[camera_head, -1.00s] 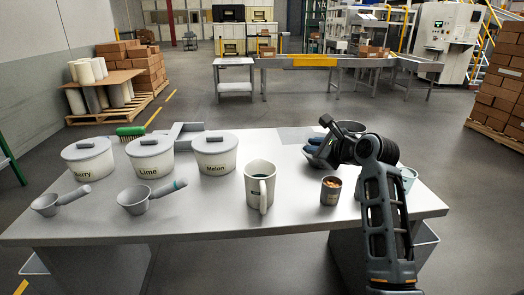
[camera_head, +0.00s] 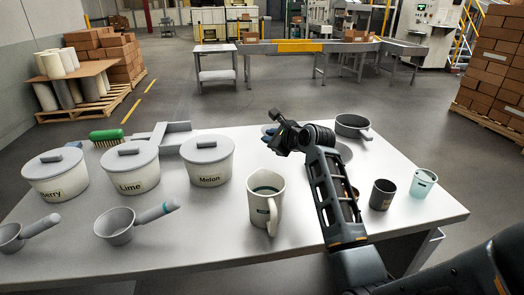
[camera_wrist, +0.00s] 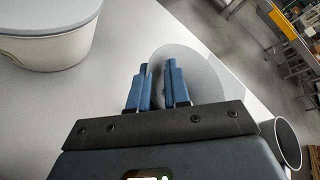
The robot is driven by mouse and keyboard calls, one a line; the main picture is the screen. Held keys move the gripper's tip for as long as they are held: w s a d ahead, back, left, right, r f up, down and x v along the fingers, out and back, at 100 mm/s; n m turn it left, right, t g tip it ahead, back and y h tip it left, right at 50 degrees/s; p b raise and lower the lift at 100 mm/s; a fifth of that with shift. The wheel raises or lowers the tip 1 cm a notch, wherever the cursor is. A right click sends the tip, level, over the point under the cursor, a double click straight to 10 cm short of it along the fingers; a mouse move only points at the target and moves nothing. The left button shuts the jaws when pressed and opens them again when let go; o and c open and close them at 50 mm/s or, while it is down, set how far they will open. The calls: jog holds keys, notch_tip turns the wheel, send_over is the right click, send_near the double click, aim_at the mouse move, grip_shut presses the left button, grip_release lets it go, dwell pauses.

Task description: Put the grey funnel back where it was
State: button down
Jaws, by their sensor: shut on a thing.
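In the wrist view, the blue fingers of my gripper (camera_wrist: 158,88) are close together. A pale grey rounded piece, which I take for the grey funnel (camera_wrist: 207,72), shows just beyond and between them; its narrow end is hidden. In the head view, my gripper (camera_head: 272,137) is over the far part of the table, right of the Melon tub (camera_head: 208,165). There the funnel is too small and covered to make out clearly. I cannot tell whether it touches the table.
Tubs of Lime (camera_head: 130,172) and Berry (camera_head: 55,178) stand left, with grey scoops in front. A white mug (camera_head: 263,200) stands nearer. A grey pan (camera_head: 352,124), dark cup (camera_head: 382,194) and mint cup (camera_head: 423,184) are right. A grey round piece (camera_head: 344,150) shows behind my arm.

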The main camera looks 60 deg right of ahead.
jog(key=shift+w+d+f, duration=0.1)
jog(key=shift+w+f, duration=0.45)
jog(key=shift+f, duration=0.45)
jog(key=shift+w+d+f, duration=0.1)
jog(key=shift+w+f, duration=0.4)
jog(key=shift+f, duration=0.5)
jog(key=shift+w+f, duration=0.55)
jog(key=shift+f, duration=0.45)
jog(key=c, duration=1.1)
grip_release()
jog(key=shift+o, duration=0.2)
jog(key=v, duration=1.2)
jog(key=shift+a, duration=0.1)
